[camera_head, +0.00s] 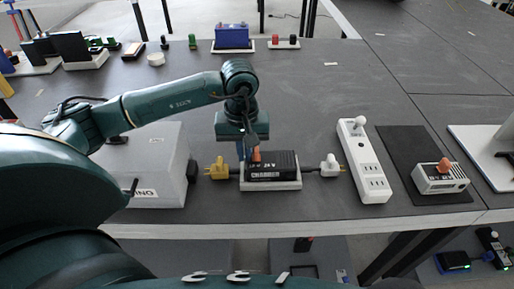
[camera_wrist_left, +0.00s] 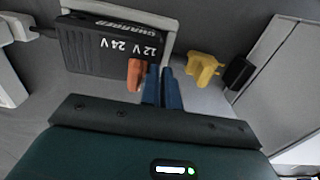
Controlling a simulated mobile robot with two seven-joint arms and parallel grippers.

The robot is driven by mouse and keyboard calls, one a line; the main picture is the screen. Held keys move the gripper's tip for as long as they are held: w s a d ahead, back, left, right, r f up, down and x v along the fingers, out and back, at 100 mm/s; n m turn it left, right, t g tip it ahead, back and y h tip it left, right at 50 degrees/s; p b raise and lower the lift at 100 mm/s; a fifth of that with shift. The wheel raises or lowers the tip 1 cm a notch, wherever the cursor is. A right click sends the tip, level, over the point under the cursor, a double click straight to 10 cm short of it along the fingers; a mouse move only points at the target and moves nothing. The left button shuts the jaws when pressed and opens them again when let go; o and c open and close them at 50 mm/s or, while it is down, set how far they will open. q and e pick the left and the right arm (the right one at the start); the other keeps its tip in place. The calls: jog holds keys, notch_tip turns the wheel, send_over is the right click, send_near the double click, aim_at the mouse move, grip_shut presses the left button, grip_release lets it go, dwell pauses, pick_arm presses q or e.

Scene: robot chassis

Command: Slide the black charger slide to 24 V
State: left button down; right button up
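The black charger (camera_head: 272,168) lies on a light base on the grey table in the head view. Its "12 V 24 V" marks show in the wrist view on the charger (camera_wrist_left: 95,50). The orange slide (camera_wrist_left: 134,74) is at the end by the 12 V mark; it also shows in the head view (camera_head: 256,156). My left gripper (camera_wrist_left: 159,84) has its blue fingers close together beside the slide, apparently shut, with nothing visible between them. I cannot tell whether a finger touches the slide. The left gripper (camera_head: 242,150) points down in the head view. My right gripper is not in view.
A yellow plug (camera_head: 217,171) and a white plug (camera_head: 331,165) flank the charger. A grey box (camera_head: 150,165) stands left. A white power strip (camera_head: 363,160) and a small device with an orange knob (camera_head: 440,178) stand right.

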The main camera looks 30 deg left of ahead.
pick_arm(q)
jog(key=shift+s+a+f, duration=0.15)
jog(key=shift+s+f, duration=0.15)
jog(key=shift+f, duration=0.05)
jog(key=shift+w+a+r+p, duration=0.15)
jog(key=shift+r+p, duration=0.55)
jog(key=shift+r, duration=0.45)
notch_tip(320, 180, up, 5)
jog(key=shift+r+p, duration=0.1)
jog(key=shift+p, duration=1.1)
